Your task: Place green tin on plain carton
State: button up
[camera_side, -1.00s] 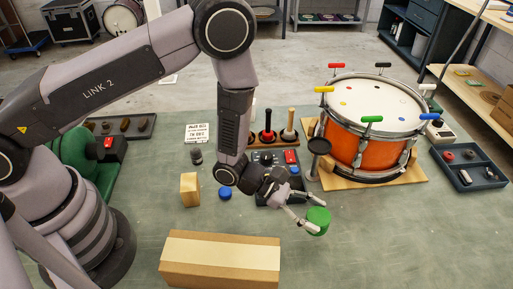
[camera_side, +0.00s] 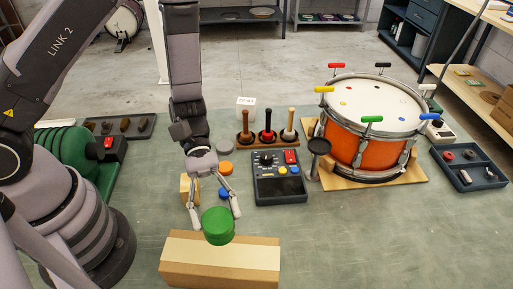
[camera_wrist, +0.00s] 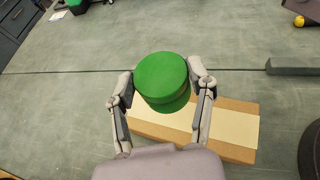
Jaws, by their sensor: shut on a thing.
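The green tin (camera_side: 218,226) is held between the fingertips of my gripper (camera_side: 213,218). It also shows in the wrist view (camera_wrist: 162,80), with one finger on each side of it. The plain carton (camera_side: 220,271) is a long brown box with a pale top strip, lying on the bench at the front. In the side view the tin overlaps the carton's far edge and appears above it. In the wrist view the carton (camera_wrist: 235,130) lies below and behind the tin, partly hidden by the tin and my gripper. I cannot tell the exact gap between them.
A dark control box (camera_side: 279,190) and an orange drum (camera_side: 362,150) are to the right. The bench right of the carton is clear.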

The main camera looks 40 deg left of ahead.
aim_at(214, 225)
jog(key=f, duration=0.3)
jog(key=shift+s+a+f+g, duration=0.25)
jog(key=shift+f+g, duration=0.05)
jog(key=shift+f, duration=2.1)
jog(key=o, duration=1.2)
jog(key=shift+f, duration=0.15)
